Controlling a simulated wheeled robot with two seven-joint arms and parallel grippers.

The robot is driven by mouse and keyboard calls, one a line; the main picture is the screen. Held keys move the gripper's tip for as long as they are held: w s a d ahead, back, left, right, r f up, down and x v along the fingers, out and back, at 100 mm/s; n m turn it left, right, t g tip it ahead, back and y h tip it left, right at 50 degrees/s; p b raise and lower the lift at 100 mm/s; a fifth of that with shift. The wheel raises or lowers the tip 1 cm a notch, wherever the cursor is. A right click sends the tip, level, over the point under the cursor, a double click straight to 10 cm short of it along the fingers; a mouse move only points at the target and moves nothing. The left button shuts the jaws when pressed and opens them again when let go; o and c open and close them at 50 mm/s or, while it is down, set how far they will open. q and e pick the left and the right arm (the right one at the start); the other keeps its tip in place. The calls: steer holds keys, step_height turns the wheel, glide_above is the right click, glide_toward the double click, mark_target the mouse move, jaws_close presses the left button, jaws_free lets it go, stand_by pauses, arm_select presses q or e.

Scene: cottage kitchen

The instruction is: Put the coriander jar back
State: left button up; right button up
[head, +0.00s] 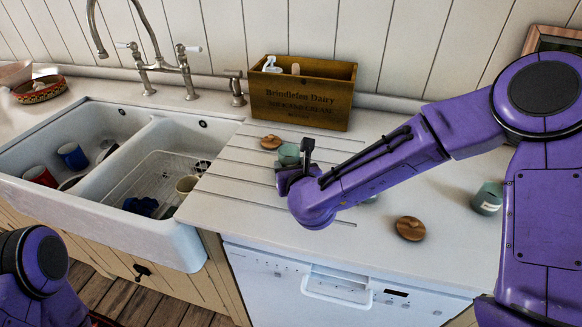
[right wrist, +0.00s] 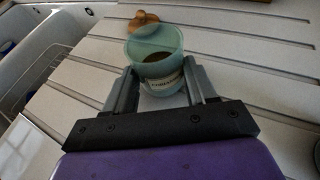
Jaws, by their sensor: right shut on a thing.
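My right gripper (head: 291,168) is shut on an open teal glass jar (head: 289,153) over the grooved drainboard. My left gripper is out of view.
A wooden Brindlefen Dairy box (head: 300,98) holding a spray bottle stands against the wall. A double sink (head: 180,228) with mugs and a rack is at the left. Something teal (head: 371,199) is mostly hidden behind my right arm.

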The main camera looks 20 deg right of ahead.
steer(key=shift+w+f, duration=0.25)
steer(key=shift+f, duration=0.1)
steer(key=shift+s+f+b, duration=0.15)
steer(key=shift+s+b, duration=0.05)
steer(key=shift+b, duration=0.1)
steer(key=o, duration=1.1)
steer(key=shift+c, duration=0.2)
steer(key=shift+o, duration=0.7)
steer(key=shift+w, duration=0.1)
steer(key=shift+a+r+p, duration=0.1)
steer(key=shift+r+p, duration=0.25)
steer(key=shift+r, duration=0.05)
steer(key=b+v, duration=0.1)
steer(key=v, duration=0.8)
steer(key=shift+s+b, duration=0.25)
steer(key=shift+b, duration=0.15)
steer(key=s+b, duration=0.1)
steer(key=b, duration=0.6)
steer(key=shift+s+b, duration=0.2)
steer(key=shift+b, duration=0.2)
steer(key=shift+s+a+r+b, duration=0.1)
steer(key=shift+s+b, duration=0.1)
steer(key=shift+b, duration=0.15)
steer(key=shift+s+r, duration=0.2)
steer(key=shift+r, duration=0.15)
